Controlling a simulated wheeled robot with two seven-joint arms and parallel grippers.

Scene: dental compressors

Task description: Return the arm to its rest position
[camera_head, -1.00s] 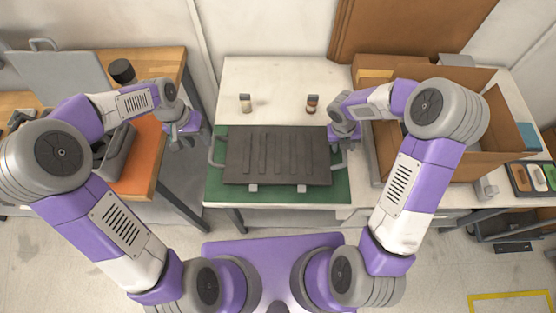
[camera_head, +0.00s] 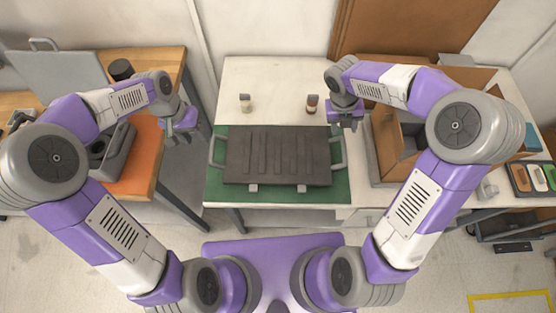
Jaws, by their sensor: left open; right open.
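My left gripper (camera_head: 180,136) is open and empty, in the gap between the wooden workbench on the left and the white table. My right gripper (camera_head: 346,125) is open and hangs above the right back corner of the dark ribbed panel (camera_head: 277,156). No thing shows between its fingers. The panel has a grey handle on each side and lies flat on a green mat (camera_head: 282,195) on the white table.
An open cardboard box (camera_head: 482,82) stands at the right, partly behind my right arm. An orange mat (camera_head: 142,165) and a grey case lie on the left workbench (camera_head: 168,62).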

